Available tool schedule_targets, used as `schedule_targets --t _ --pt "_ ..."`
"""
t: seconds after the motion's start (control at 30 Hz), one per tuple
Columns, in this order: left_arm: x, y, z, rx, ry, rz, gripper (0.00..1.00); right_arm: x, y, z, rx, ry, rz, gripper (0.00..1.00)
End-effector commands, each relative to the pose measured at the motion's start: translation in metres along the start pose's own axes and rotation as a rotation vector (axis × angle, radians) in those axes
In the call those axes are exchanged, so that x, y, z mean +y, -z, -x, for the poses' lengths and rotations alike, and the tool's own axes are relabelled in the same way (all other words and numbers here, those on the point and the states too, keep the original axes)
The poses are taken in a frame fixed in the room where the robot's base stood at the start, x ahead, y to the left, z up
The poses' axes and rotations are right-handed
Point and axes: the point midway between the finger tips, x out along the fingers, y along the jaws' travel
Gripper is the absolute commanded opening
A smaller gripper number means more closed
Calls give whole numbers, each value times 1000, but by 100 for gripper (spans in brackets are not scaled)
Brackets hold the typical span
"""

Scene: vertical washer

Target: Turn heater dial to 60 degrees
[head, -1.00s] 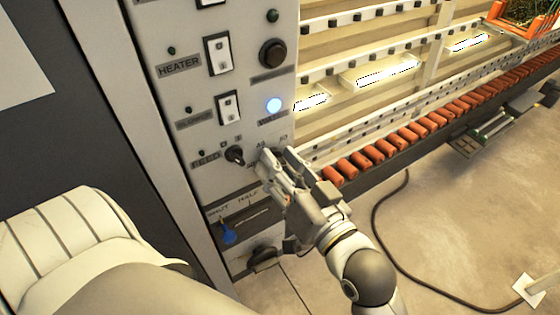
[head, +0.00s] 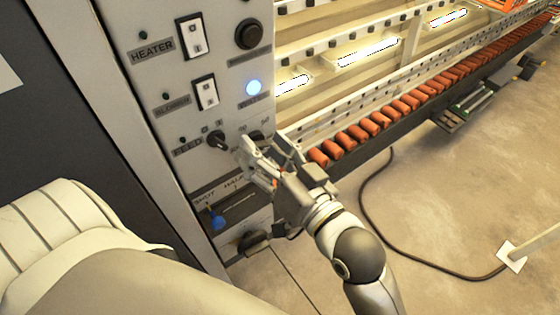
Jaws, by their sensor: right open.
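The control panel (head: 225,90) of the washer stands upright at the centre left of the head view. The dial (head: 256,135) with a printed number scale is on the panel, right of the black FEED knob (head: 216,141). It is mostly hidden behind my right gripper, so its setting cannot be read. My right gripper (head: 262,143) is open, its fingers pointing at the panel over the dial area. I cannot tell whether they touch the dial. Only part of my left arm shows at the lower left; its gripper is out of view.
The HEATER switch (head: 194,38) and the lower rocker switch (head: 206,93) are above. A blue light (head: 253,87) glows beside them. A blue-tipped lever (head: 215,219) and a dark knob (head: 254,240) are below. A roller rail (head: 400,108) runs right; the floor (head: 450,200) is mostly clear.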

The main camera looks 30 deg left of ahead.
Motion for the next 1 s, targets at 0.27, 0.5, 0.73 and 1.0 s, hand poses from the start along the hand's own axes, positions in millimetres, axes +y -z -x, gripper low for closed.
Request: schedule_targets --t 0.27,0.5,0.73,1.0 --pt "0 1 0 1 -1 0 0 1 -2 51 -5 -2 0 55" --pt "1 2 0 2 -1 0 0 1 -2 94 -6 -3 0 55" --pt "1 2 0 2 -1 0 0 1 -1 113 -3 -1 0 55" --pt "1 2 0 2 -1 -1 0 0 -1 115 -3 -1 -1 55"
